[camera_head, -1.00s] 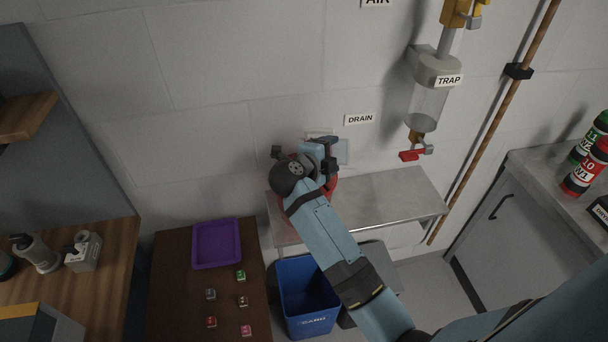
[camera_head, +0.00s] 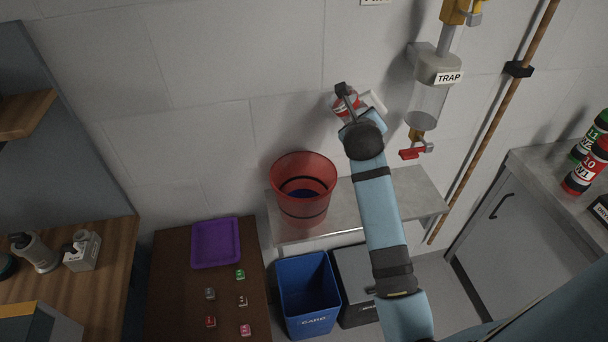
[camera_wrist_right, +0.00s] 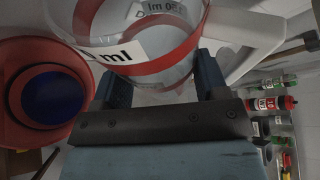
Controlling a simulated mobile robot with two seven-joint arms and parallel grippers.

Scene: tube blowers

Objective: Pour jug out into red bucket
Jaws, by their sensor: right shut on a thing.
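The red bucket (camera_head: 303,205) stands upright on the left end of the metal shelf, with dark blue in its bottom. It also shows at the left of the wrist view (camera_wrist_right: 82,112). My right gripper (camera_head: 347,98) is above and to the right of the bucket, near the wall. Its fingers (camera_wrist_right: 165,82) are shut on the jug (camera_head: 346,106), a clear vessel with red bands and a white "ml" label. The jug (camera_wrist_right: 150,55) fills the top of the wrist view, apart from the bucket. I cannot tell what is inside it. My left gripper is not in view.
The metal shelf (camera_head: 400,197) is clear right of the bucket. The trap (camera_head: 435,68) with a red valve handle (camera_head: 411,154) hangs right of the gripper. A blue bin (camera_head: 308,290) and a grey bin stand below. A purple tray (camera_head: 215,243) lies on the brown table.

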